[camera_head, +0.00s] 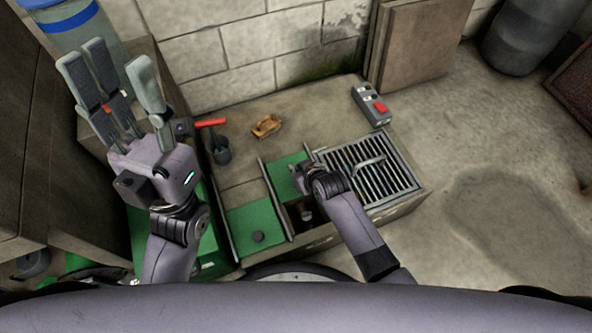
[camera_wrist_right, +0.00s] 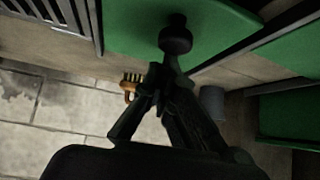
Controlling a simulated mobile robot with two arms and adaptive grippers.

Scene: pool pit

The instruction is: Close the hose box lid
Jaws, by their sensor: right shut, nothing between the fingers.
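A green lid (camera_head: 284,177) lies between dark rails, left of a metal grille, with a dark open compartment (camera_head: 300,218) in front of it. The lid also shows in the right wrist view (camera_wrist_right: 130,30) with a dark round knob (camera_wrist_right: 175,38). A second green lid (camera_head: 250,217) with a dark knob (camera_head: 258,237) lies to its left; I cannot tell which covers the hose box. My right gripper (camera_head: 305,176) is shut and empty, its fingertips at the first lid's knob; I cannot tell whether they touch. My left gripper (camera_head: 113,75) is raised, open and empty.
The metal grille (camera_head: 368,172) sits to the right. A block wall closes the back; floor at right is clear.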

